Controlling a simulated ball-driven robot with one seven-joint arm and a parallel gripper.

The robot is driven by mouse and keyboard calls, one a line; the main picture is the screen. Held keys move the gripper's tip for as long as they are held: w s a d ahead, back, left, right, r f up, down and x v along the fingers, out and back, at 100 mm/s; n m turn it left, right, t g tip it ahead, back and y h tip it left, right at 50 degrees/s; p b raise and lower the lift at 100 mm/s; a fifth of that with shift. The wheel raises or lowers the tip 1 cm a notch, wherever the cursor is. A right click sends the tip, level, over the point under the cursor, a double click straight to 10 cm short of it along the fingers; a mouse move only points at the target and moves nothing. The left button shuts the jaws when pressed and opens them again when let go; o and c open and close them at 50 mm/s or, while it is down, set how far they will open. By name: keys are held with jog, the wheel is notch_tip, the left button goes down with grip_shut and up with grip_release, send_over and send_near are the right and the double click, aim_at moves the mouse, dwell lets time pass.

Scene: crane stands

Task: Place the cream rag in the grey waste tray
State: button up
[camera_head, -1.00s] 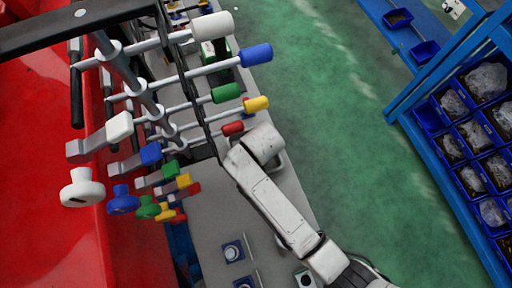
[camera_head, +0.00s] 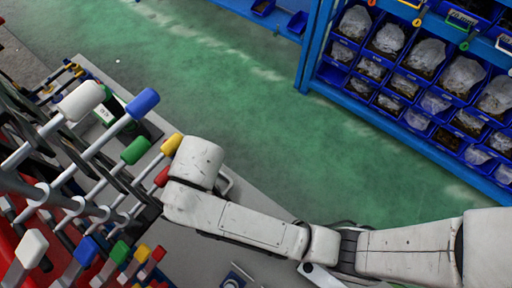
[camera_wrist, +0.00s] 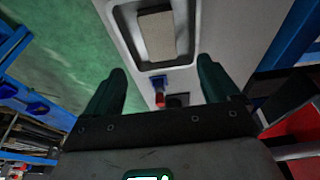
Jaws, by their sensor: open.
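In the wrist view a pale grey tray (camera_wrist: 126,24) with a raised rim and dark inner walls stands on a light grey surface ahead of my gripper. A flat beige piece (camera_wrist: 157,35), which looks like the cream rag, lies inside it. My gripper (camera_wrist: 158,82) is open, its two dark green fingers apart, with nothing held between them. The tray lies beyond the fingertips. In the head view my arm hides the gripper, and I cannot make out the rag there.
Levers with white, blue, green and yellow knobs (camera_head: 142,103) crowd the left beside my arm. A blue rack (camera_head: 306,60) with several bins stands at the upper right. Green floor (camera_head: 270,120) between is clear.

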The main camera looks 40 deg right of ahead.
jog(key=s+d+f+m+g, duration=0.1)
jog(key=s+d, duration=0.8)
jog(key=d, duration=0.2)
jog(key=s+d+f+m+g, duration=0.1)
jog(key=s+d+f+m, duration=0.1)
jog(key=s+d, duration=0.7)
jog(key=shift+d+h, duration=0.4)
jog(key=shift+d, duration=0.8)
jog(key=shift+w+f, duration=0.1)
jog(key=shift+c, duration=0.4)
